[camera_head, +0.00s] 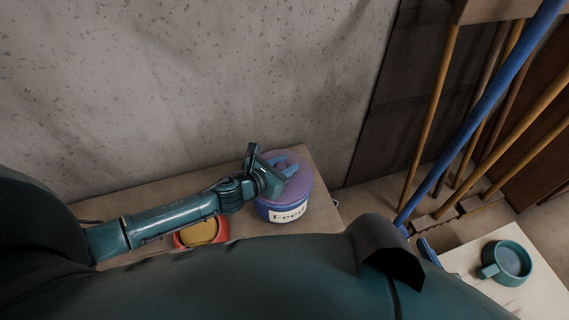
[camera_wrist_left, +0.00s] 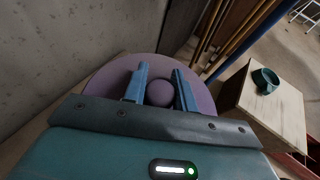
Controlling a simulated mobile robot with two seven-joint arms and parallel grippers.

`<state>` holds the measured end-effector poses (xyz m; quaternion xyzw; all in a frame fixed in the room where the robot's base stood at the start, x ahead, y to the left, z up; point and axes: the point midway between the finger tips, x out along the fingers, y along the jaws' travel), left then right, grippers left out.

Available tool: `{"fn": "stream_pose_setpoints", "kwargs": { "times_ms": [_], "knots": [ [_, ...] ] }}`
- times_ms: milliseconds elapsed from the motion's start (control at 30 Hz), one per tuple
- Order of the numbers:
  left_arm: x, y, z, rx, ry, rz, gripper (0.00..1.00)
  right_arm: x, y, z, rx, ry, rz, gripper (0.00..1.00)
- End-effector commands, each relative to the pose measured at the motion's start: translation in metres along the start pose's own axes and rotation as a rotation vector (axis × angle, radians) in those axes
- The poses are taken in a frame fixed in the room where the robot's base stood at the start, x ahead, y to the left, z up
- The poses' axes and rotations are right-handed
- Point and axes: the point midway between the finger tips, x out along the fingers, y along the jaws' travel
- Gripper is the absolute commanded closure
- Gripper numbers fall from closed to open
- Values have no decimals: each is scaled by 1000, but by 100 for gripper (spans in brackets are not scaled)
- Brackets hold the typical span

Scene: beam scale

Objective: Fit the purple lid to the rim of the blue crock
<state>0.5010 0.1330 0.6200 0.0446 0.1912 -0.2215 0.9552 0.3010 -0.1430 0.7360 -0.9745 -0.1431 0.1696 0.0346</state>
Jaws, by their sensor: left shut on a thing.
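The blue crock (camera_head: 263,211) with a white "Feed" label stands at the right end of the wooden bench. The purple lid (camera_head: 303,182) is at the top of the crock and looks roughly level; I cannot tell whether it is fully seated. My left gripper (camera_head: 290,166) comes in over the lid from the left. In the left wrist view its two blue fingers (camera_wrist_left: 160,88) are on either side of the lid's round purple knob (camera_wrist_left: 160,94), shut on it. The lid (camera_wrist_left: 108,80) hides the crock there. A small blue piece (camera_head: 428,250) may belong to my right gripper.
A red bowl (camera_head: 181,241) with yellow contents is on the bench under my left arm. A pale table (camera_head: 540,292) at the right holds a teal mug (camera_head: 507,263). Several long poles (camera_head: 483,100) lean behind, and a concrete wall (camera_head: 200,80) backs the bench.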

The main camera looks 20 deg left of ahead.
Motion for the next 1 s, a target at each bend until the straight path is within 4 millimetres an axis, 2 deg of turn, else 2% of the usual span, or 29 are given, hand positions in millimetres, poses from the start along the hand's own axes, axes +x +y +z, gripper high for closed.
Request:
{"fn": "stream_pose_setpoints", "kwargs": {
  "times_ms": [467,500,767,1000],
  "knots": [
    [2,0,-6,-1,1,0,100,2,0,5,1,1,0,47],
    [2,0,-6,-1,1,0,70,2,0,5,1,1,0,47],
    [2,0,-6,-1,1,0,48,2,0,4,2,2,1,47],
    [2,0,-6,-1,1,0,47,2,0,4,4,3,2,47]
  ]
}}
